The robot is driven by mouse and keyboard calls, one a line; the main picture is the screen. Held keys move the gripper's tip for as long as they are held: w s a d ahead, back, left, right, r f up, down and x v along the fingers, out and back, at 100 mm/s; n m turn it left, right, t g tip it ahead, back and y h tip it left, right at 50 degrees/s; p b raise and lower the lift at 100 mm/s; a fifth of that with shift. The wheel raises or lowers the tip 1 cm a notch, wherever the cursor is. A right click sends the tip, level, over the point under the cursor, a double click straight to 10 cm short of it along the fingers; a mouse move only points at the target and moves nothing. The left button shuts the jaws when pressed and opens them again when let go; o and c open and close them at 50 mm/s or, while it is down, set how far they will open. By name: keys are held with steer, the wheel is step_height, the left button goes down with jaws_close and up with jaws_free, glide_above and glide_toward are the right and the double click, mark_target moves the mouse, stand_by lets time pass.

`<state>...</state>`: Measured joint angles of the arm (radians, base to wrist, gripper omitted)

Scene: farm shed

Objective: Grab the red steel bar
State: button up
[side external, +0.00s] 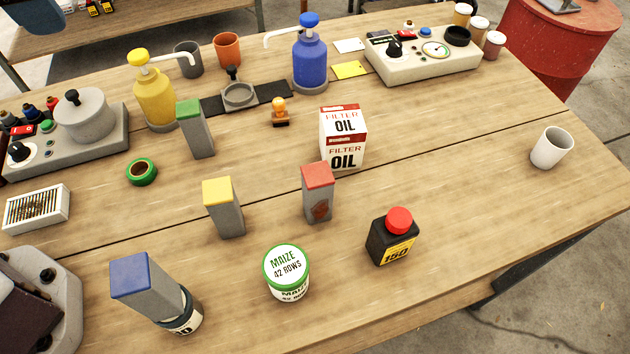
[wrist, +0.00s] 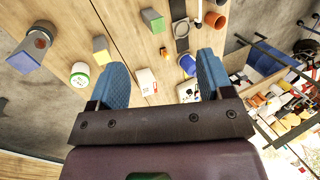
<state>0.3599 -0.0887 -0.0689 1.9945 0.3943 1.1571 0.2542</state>
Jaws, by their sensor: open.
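The red steel bar (side external: 318,194) is a grey upright block with a red top and a dark reddish mark on its front. It stands near the middle of the table in the side view, just in front of the oil filter box (side external: 343,135). My gripper (wrist: 162,60) shows only in the wrist view, with its two blue fingers wide apart and nothing held between them. I cannot make out the red bar in the wrist view; the left finger may hide it. The oil filter box (wrist: 146,81) appears between the fingers, beyond them.
A maize tin (side external: 287,273) and a black bottle (side external: 392,236) stand in front. The table's right side is mostly clear around a white cup (side external: 551,148).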

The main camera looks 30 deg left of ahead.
steer(key=w+d+f+m+y, duration=0.1)
steer(key=w+d+f+m, duration=0.15)
steer(key=d, duration=0.35)
steer(key=w+d+f+m+y, duration=0.2)
steer(key=w+d+m, duration=0.1)
steer(key=d+m, duration=0.15)
steer(key=m+t+y, duration=0.3)
steer(key=m+t, duration=0.4)
steer(key=m, duration=0.4)
glide_toward(322, 189)
steer(key=x, duration=0.7)
steer(key=shift+w+a, duration=0.2)
steer(key=shift+w, duration=0.15)
steer(key=x, duration=0.5)
steer(key=shift+s+f, duration=0.1)
steer(key=shift+f, duration=0.2)
steer(key=c, duration=1.1)
steer(key=shift+c, duration=0.3)
steer(key=shift+r, duration=0.15)
